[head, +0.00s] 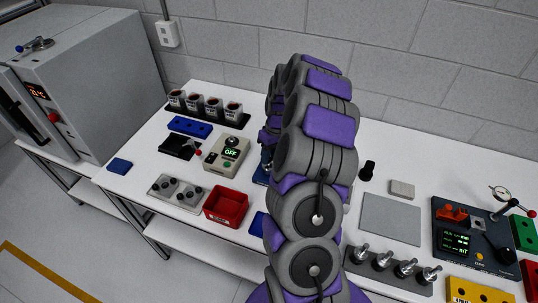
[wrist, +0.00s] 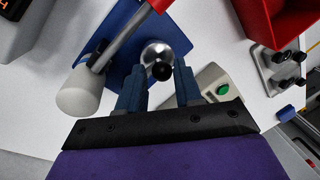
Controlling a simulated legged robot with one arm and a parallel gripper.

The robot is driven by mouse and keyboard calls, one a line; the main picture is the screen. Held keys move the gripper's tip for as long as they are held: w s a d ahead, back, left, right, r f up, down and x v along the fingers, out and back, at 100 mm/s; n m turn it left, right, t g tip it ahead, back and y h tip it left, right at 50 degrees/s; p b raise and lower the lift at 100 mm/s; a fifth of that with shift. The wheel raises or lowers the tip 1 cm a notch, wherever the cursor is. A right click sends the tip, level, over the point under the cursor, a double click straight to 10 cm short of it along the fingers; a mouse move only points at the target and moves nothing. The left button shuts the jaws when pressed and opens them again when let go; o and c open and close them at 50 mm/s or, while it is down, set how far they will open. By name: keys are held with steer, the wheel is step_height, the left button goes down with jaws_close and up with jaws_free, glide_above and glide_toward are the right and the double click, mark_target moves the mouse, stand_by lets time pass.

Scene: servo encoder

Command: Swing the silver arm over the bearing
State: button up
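In the wrist view, a silver arm (wrist: 122,40) with a red end runs diagonally from a white cylinder (wrist: 78,98) at the left. It crosses above a blue fixture (wrist: 118,70). To its right is a shiny round metal piece (wrist: 157,53), perhaps the bearing, with a black ball (wrist: 162,71) in front of it. The arm lies beside this piece. My gripper (wrist: 160,72) is open, its two blue-grey fingers on either side of the black ball; contact cannot be told.
A red bin (head: 227,206), a box reading OFF (head: 228,153) and a plate with black knobs (head: 177,193) stand left of my arm. A wall is behind.

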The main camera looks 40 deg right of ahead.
steer(key=shift+o, duration=1.2)
steer(key=d+r+p, duration=0.1)
steer(key=r, duration=0.7)
steer(key=d+r+p, duration=0.1)
steer(key=d+r, duration=0.1)
steer(key=r, duration=0.6)
steer(key=shift+d+r, duration=0.3)
steer(key=shift+r, duration=0.1)
